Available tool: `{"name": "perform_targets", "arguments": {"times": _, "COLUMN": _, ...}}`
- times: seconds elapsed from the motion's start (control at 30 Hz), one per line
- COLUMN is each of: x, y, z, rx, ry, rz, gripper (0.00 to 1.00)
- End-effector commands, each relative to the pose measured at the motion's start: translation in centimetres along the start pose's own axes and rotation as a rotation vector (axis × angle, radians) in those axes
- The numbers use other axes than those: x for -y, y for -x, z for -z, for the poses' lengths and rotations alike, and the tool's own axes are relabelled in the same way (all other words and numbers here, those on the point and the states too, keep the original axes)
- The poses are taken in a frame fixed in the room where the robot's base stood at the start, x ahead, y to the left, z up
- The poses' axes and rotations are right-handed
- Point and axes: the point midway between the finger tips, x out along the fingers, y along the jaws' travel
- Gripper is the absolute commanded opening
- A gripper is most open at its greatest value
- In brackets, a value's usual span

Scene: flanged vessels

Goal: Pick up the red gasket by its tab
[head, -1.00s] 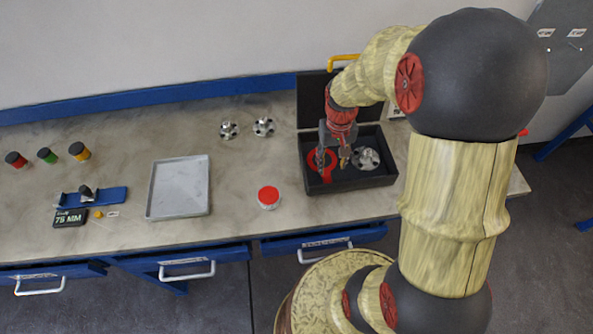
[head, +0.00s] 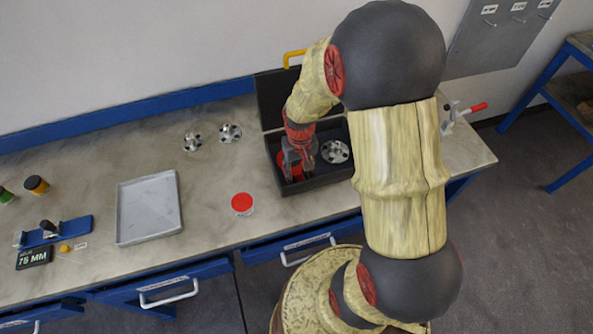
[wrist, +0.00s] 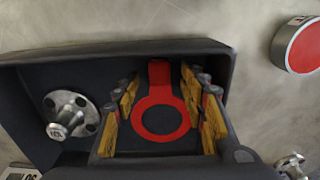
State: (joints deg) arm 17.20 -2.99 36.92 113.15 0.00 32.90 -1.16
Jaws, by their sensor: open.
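The red gasket (wrist: 141,124) is a flat ring with a tab (wrist: 159,72) pointing up in the wrist view. It lies inside a dark open case (wrist: 90,57). My gripper (wrist: 160,92) is open, its yellow-padded fingers on the left and right of the gasket, with nothing between them gripped. In the head view my gripper (head: 299,158) is down at the left part of the case (head: 320,182) and hides most of the gasket. I cannot tell how high the fingertips are above it.
A silver flanged part (head: 335,151) lies in the case beside my gripper, and the case's raised lid (head: 278,97) stands behind. A red-topped jar (head: 242,204), a grey tray (head: 149,208) and two silver flanged parts (head: 229,132) are on the bench to the left.

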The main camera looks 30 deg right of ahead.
Motion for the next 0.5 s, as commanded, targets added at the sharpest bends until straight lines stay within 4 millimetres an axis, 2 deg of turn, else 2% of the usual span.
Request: {"name": "perform_targets", "arguments": {"times": 0.5, "x": -0.01, "y": 0.03, "z": 0.00, "rx": 0.000, "ry": 0.000, "rz": 0.000, "gripper": 0.15}}
